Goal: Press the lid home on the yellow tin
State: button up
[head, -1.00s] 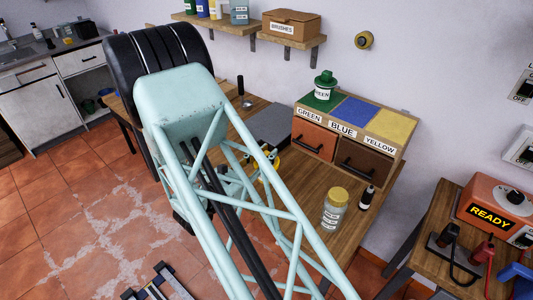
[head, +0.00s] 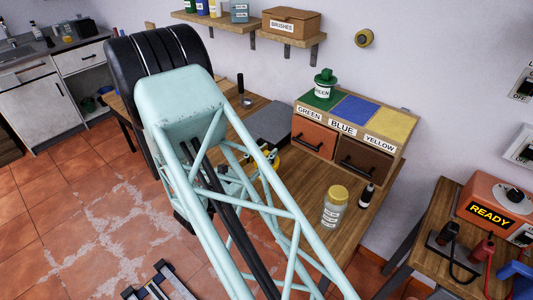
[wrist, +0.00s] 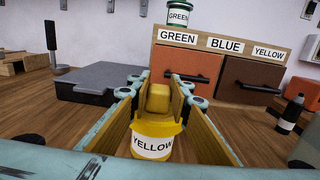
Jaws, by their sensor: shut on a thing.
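The yellow tin (wrist: 152,146), with a white YELLOW label, stands upright on the wooden workbench in the wrist view. Its yellow lid (wrist: 157,124) is on top, with a blocky yellow knob (wrist: 158,98). My gripper (wrist: 159,88) is shut on the lid's knob, one finger on each side. I cannot tell whether the lid's rim is fully seated. In the head view, my arm hides most of the tin and gripper; only a bit of yellow (head: 279,162) shows between the struts.
A drawer box (head: 343,139) with green, blue and yellow pads stands behind; a green tin (head: 324,84) is on its green pad. A grey flat case (wrist: 101,82) lies left of the tin. A gold-lidded jar (head: 334,207) and a dark bottle (head: 366,197) stand to the right.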

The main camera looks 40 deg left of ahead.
jog(key=shift+f, duration=0.25)
jog(key=o, duration=0.8)
jog(key=shift+s+a, duration=0.15)
jog(key=shift+s, duration=5.85)
